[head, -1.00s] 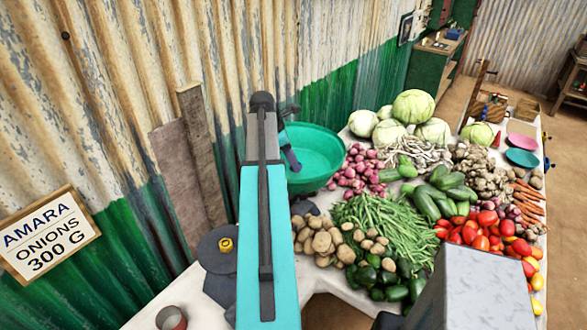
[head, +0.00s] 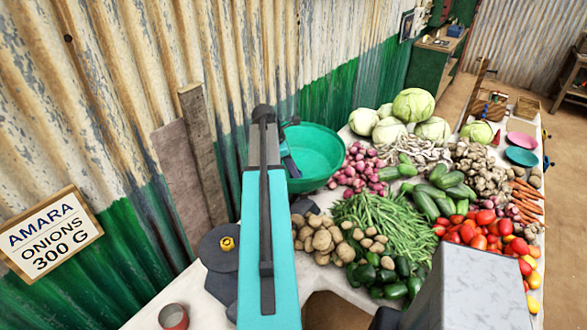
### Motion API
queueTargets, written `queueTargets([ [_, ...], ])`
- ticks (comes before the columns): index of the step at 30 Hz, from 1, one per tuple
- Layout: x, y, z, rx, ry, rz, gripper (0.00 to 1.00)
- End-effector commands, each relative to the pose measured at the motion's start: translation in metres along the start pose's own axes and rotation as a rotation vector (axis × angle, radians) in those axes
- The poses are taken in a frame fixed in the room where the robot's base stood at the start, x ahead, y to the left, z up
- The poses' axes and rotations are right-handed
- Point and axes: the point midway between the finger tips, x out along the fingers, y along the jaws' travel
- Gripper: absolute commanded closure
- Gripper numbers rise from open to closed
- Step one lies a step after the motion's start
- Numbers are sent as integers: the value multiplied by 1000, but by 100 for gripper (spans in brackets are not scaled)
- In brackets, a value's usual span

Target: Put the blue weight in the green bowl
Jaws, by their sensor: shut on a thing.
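The green bowl (head: 318,150) stands at the back of the table near the corrugated wall. My teal arm reaches up the middle of the picture and covers the bowl's left part. A dark end piece of my gripper (head: 291,165) shows beside the arm, in front of the bowl's left inside. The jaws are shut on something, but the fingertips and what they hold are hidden. I cannot tell how high the gripper is over the bowl. The blue weight is not visible in this view.
A yellow weight (head: 227,243) sits on a dark round plate (head: 213,258) left of my arm. A red cup-like thing (head: 173,317) stands at the front left. Red onions (head: 357,168), potatoes (head: 320,240) and green beans (head: 385,225) crowd the table right of the bowl.

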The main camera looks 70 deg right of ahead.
Motion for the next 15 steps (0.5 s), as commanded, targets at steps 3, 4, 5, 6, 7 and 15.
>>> queueTargets([
  [3, 1, 0, 0, 1, 0, 1, 100],
  [4, 1, 0, 0, 1, 0, 1, 100],
  [5, 1, 0, 0, 1, 0, 1, 100],
  [6, 1, 0, 0, 1, 0, 1, 100],
  [7, 1, 0, 0, 1, 0, 1, 100],
  [15, 2, 0, 0, 1, 0, 1, 50],
])
